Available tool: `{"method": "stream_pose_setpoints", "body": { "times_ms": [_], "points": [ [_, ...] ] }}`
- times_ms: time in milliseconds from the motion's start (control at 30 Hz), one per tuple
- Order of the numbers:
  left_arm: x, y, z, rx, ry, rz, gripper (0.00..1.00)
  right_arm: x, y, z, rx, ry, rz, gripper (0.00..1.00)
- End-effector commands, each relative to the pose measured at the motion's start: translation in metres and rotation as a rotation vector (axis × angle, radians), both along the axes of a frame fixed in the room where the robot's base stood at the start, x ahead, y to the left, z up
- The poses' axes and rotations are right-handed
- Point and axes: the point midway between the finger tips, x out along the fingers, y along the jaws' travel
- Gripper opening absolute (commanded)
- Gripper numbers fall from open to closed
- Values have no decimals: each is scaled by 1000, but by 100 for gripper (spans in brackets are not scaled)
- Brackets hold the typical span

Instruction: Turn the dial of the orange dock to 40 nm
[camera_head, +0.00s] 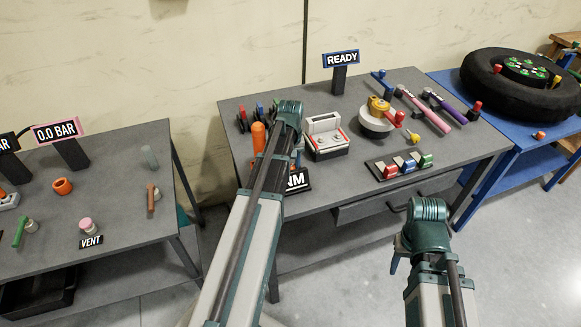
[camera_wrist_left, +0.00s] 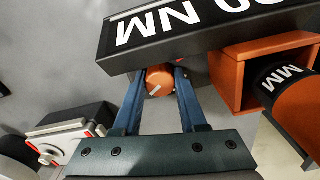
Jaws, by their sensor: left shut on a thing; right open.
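The orange dial (camera_wrist_left: 159,79) with a pale mark on its face sits between the two blue fingers of my left gripper (camera_wrist_left: 157,85) in the left wrist view. The gripper is shut on it. Right above the dial is a dark sign (camera_wrist_left: 200,25), upside down and partly cut off, ending in "0 NM". An orange box-like dock part (camera_wrist_left: 228,75) stands to the right. In the head view my left arm hides the dial and most of the dock; part of the NM sign (camera_head: 297,181) shows. My right gripper (camera_head: 394,265) is open and empty, in front of the table.
A red-and-white device (camera_head: 326,138) stands right of my left arm. A tray with coloured pieces (camera_head: 400,167), a round yellow-topped fixture (camera_head: 377,117) and a READY sign (camera_head: 341,59) are on the same grey table. A black tyre (camera_head: 520,82) lies on the blue table.

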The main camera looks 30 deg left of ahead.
Motion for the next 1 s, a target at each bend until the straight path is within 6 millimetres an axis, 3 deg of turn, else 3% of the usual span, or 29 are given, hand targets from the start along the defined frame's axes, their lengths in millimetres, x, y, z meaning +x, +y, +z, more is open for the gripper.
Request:
{"method": "stream_pose_setpoints", "body": {
  "times_ms": [600, 1000],
  "points": [
    [0, 0, 0, 0, 0, 560, 0, 0, 0, 0, 0, 0, 0, 50],
    [0, 0, 0, -1, 1, 778, 0, 0, 0, 0, 0, 0, 0, 50]
  ]
}}
